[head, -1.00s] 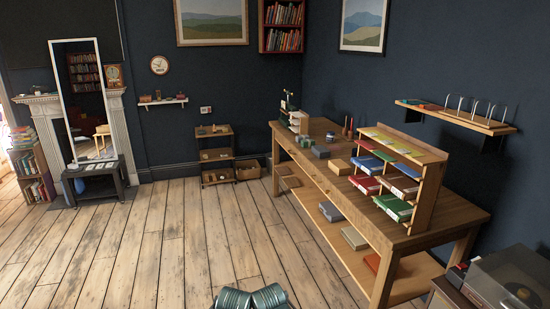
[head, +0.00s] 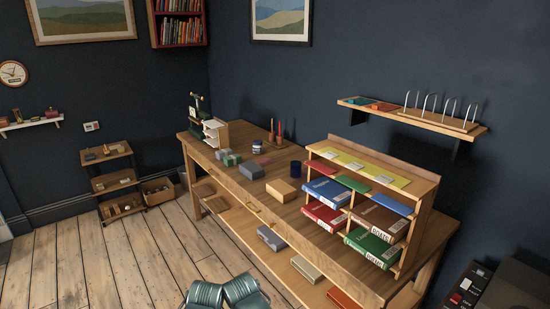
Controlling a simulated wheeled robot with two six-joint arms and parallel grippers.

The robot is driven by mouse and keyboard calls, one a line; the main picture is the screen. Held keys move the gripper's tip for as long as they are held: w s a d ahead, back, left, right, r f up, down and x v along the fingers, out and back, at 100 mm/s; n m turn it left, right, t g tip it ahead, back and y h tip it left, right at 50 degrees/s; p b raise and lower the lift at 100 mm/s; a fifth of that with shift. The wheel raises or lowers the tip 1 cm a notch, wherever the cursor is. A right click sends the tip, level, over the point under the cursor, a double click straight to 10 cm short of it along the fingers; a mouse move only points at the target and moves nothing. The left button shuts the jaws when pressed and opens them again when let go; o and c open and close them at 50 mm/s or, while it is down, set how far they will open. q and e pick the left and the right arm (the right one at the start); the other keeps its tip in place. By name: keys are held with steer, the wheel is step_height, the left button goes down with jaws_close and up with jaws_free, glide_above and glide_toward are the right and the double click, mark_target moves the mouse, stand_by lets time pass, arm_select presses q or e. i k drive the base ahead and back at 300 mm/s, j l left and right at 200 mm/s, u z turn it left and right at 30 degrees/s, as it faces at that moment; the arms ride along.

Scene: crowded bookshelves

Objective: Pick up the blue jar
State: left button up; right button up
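A small dark blue jar (head: 296,169) stands upright on the wooden workbench top (head: 225,178), just left of the book rack. A second small jar (head: 257,147), dark with a pale label, stands farther back on the bench; its colour is hard to tell. Neither of my grippers can be made out. Only teal parts of my own body show at the bottom edge, well short of the bench.
A wooden rack (head: 425,189) of books stands on the bench's right. Several small boxes, including a tan one (head: 280,190), lie near the jar. A wall shelf (head: 480,130) hangs above. Open plank floor (head: 110,260) lies left of the bench.

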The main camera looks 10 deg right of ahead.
mark_target(294, 166)
steer(key=i+j+z, duration=0.2)
steer(key=i+z, duration=0.2)
steer(key=i+j+z, duration=0.8)
steer(key=j+z, duration=0.1)
steer(key=z, duration=0.25)
steer(key=j+z, duration=0.15)
steer(key=z, duration=0.25)
steer(key=j+z, duration=0.1)
steer(key=z, duration=0.25)
steer(key=j+z, duration=0.2)
steer(key=j, duration=0.25)
steer(key=k+j+z, duration=0.25)
steer(key=j, duration=0.2)
steer(key=j+z, duration=0.2)
steer(key=j, duration=0.25)
steer(key=k+j+z, duration=0.25)
steer(key=i+j, duration=0.05)
steer(key=j, duration=0.1)
